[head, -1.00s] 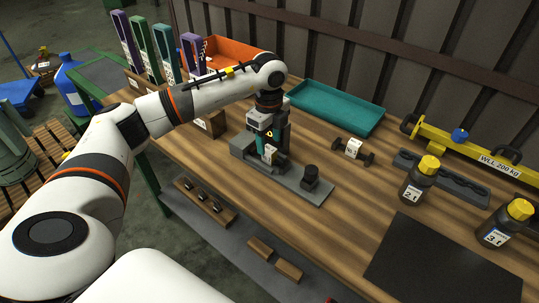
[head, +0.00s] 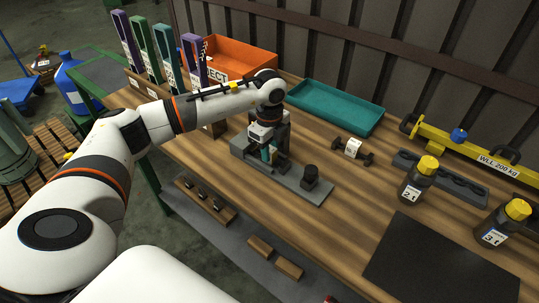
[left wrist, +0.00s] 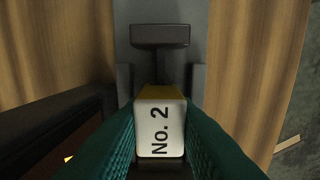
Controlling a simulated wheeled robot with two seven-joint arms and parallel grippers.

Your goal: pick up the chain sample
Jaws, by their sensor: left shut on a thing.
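A small block with a white "No. 2" label (left wrist: 160,128) and a yellow edge sits between the teal fingers of my left gripper (left wrist: 160,140) in the left wrist view. I take it as the chain sample; no chain links are visible. In the head view my left gripper (head: 265,151) points down over the grey fixture (head: 312,195), shut on this sample (head: 273,155). The sample is at the fixture; the fingers hide its lower part, so I cannot tell if it still rests there. My right gripper is not in view.
A black knob (head: 310,172) stands on the fixture's near right end. An orange reject bin (head: 238,59) and a teal tray (head: 335,106) lie behind. A black dumbbell-shaped piece with a white label (head: 352,148) and dark bottles with yellow caps (head: 417,181) stand to the right.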

